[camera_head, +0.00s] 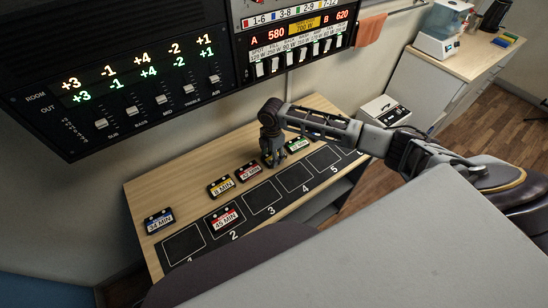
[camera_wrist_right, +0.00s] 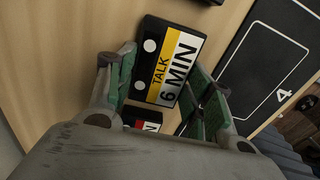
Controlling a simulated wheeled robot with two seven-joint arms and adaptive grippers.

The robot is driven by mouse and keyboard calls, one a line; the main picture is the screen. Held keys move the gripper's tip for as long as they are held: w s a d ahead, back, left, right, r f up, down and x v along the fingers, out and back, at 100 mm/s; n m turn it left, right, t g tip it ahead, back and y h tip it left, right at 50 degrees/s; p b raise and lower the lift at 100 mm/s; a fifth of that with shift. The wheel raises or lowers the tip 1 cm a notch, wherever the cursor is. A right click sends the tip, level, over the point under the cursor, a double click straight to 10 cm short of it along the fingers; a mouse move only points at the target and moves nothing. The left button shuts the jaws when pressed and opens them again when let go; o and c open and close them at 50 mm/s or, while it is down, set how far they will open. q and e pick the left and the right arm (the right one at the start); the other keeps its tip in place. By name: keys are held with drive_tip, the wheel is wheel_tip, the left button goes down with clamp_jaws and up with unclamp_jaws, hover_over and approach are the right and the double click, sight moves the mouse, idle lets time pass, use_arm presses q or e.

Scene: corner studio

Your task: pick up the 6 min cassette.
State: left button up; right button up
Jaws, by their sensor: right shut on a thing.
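The 6 min cassette (camera_wrist_right: 176,62) is black with a yellow and white label reading TALK 6 MIN. My right gripper (camera_wrist_right: 164,88) is shut on it, with green pads at its two long sides. In the head view my right gripper (camera_head: 272,160) points down at the row of cassettes, between a red-labelled cassette (camera_head: 248,172) and a green-labelled one (camera_head: 297,145). There it hides most or all of the 6 min cassette. I cannot tell whether the cassette still touches the table. My left gripper is not in view.
A yellow-labelled cassette (camera_head: 221,187) and a blue-labelled 34 MIN cassette (camera_head: 159,221) lie left along the wooden table (camera_head: 143,191). A red-labelled cassette (camera_head: 225,218) sits in slot 2 of the black numbered strip (camera_head: 243,231). Slots 1, 3, 4 and 5 look empty. A fader panel stands behind.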

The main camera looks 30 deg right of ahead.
drive_tip(key=shift+r, duration=0.1)
wheel_tip(320, 180, up, 10)
idle(0.8)
drive_tip(key=shift+w, duration=0.1)
idle(0.4)
